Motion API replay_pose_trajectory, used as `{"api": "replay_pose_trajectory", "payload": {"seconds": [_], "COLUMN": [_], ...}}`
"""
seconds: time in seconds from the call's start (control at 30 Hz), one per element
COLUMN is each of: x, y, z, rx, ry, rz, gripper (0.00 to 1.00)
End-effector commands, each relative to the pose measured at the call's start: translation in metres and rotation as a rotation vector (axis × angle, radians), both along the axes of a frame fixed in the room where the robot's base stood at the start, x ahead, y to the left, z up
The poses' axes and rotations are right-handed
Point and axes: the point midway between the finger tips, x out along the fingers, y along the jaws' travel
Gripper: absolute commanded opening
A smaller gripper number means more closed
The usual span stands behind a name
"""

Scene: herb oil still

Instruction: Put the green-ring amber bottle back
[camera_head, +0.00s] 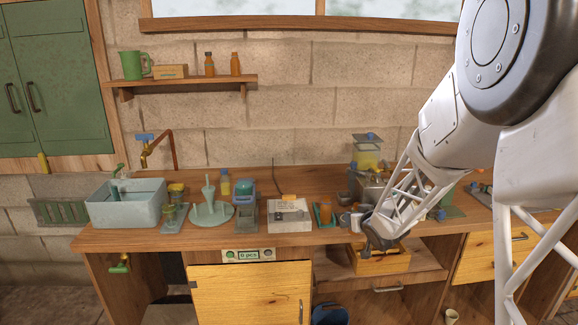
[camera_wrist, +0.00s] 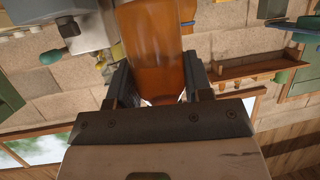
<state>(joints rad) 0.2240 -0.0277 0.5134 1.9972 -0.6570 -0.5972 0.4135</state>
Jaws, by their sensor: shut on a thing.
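My gripper (camera_head: 376,242) is at the front edge of the bench, right of centre, just above an open wooden box or drawer (camera_head: 383,265). In the wrist view it is shut on an amber bottle (camera_wrist: 153,50), which sits between the two dark fingers. The bottle's upper part runs out of the picture. No green ring shows on the visible part, so I cannot tell its ring colour. In the head view the held bottle cannot be made out behind the gripper.
Two small amber bottles (camera_head: 209,64) stand on the wall shelf (camera_head: 190,82), with a green jug (camera_head: 134,65) at its left. An orange vessel (camera_head: 325,211) stands near a white tray (camera_head: 289,217). Metal and glass apparatus crowds the bench behind my gripper.

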Motion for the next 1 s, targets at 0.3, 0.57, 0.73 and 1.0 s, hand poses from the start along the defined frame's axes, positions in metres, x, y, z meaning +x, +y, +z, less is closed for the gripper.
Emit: {"api": "replay_pose_trajectory", "payload": {"seconds": [0.3, 0.57, 0.73, 1.0], "x": [0.027, 0.06, 0.078, 0.092], "y": [0.019, 0.052, 0.078, 0.105], "z": [0.019, 0.046, 0.062, 0.078], "rx": [-0.017, -0.023, -0.016, -0.001], "ry": [-0.018, -0.024, -0.018, -0.003], "rz": [-0.045, -0.105, -0.134, -0.154], "gripper": [0.16, 0.16, 0.16, 0.16]}}
